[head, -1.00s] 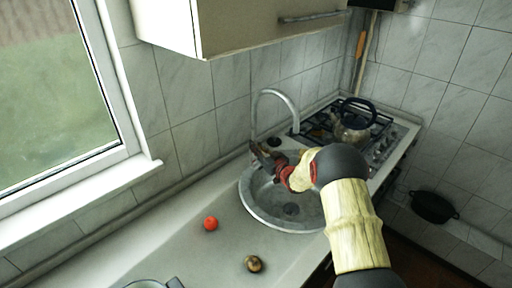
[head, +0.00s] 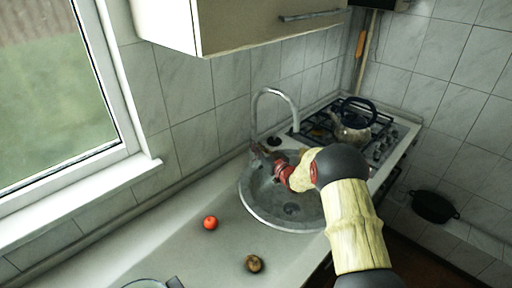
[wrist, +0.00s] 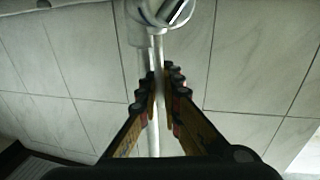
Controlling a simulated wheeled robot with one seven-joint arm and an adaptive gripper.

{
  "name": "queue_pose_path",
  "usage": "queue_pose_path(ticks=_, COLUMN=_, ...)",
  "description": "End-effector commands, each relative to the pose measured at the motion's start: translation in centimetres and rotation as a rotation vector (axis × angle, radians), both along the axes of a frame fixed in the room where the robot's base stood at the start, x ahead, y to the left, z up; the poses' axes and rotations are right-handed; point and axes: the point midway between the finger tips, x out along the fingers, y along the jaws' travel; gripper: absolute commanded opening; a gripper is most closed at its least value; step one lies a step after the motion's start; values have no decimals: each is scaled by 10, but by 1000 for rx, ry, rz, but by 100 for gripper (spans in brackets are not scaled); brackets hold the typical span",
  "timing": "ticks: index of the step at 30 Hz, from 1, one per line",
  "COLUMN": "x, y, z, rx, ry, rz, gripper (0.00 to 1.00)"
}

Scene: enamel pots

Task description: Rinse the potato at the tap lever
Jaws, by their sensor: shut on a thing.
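A brown potato (head: 254,263) lies on the counter in front of the sink, apart from my gripper. The silver tap (head: 277,92) arches over the round sink (head: 252,207). My gripper (head: 259,151) is at the sink's back left edge, near the tap's base. In the wrist view my gripper (wrist: 159,80) is shut on a thin pale rod, the tap lever (wrist: 159,110), below the tap's metal body (wrist: 158,12). In the head view my fingers and wrist hide the lever.
A red tomato (head: 210,223) lies on the counter left of the potato. A pot (head: 148,284) is cut off at the bottom edge. A kettle (head: 351,122) stands on the gas stove (head: 318,130) beyond the sink. A cabinet (head: 240,25) hangs above. The counter's left part is clear.

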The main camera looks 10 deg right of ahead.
Motion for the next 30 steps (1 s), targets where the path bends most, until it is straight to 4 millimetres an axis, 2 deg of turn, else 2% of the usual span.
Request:
queue_pose_path(ticks=9, x=-8, y=0, z=-3, rx=-1, ry=-91, rz=-1, gripper=0)
queue_pose_path(ticks=19, x=-8, y=-1, z=-1, rx=-1, ry=-98, rz=-2, gripper=0)
queue_pose_path(ticks=20, x=-8, y=-1, z=-1, rx=-1, ry=-98, rz=-2, gripper=7)
queue_pose_path(ticks=23, x=-8, y=-1, z=-1, rx=-2, ry=-97, rz=-2, gripper=13)
queue_pose_path(ticks=30, x=-8, y=0, z=-1, rx=-2, ry=-97, rz=-1, gripper=13)
